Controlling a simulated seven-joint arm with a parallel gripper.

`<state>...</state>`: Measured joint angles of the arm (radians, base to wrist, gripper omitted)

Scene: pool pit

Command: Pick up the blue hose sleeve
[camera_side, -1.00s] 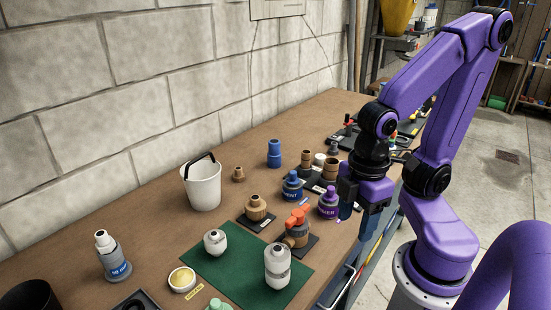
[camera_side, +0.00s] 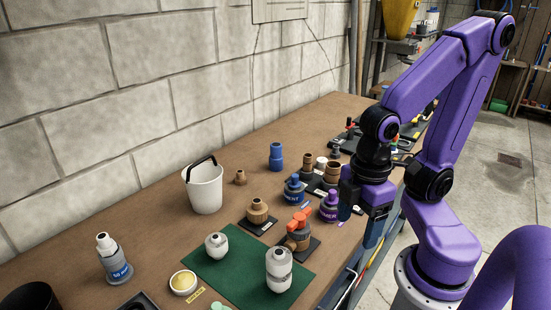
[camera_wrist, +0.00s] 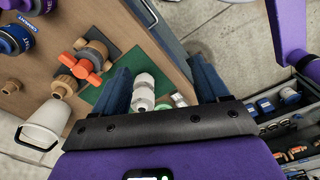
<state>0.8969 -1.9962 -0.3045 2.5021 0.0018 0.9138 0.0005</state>
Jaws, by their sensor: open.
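The blue hose sleeve (camera_side: 276,156) is a stepped blue cylinder standing upright on the brown bench near the wall in the side view. I do not make it out in the wrist view. My gripper (camera_side: 359,222) hangs at the bench's right front edge, well apart from the sleeve, with bottles and fittings between them. In the wrist view my gripper (camera_wrist: 158,66) has its two blue fingers spread wide with nothing held between them; a white bottle shows beyond the gap.
A white bucket (camera_side: 205,188) stands left of the sleeve. A blue bottle (camera_side: 294,190), a purple bottle (camera_side: 329,207) and brown fittings (camera_side: 333,172) crowd its right. An orange-handled valve (camera_side: 298,232) and white bottles (camera_side: 279,270) stand nearer. Bare bench lies around the sleeve's left.

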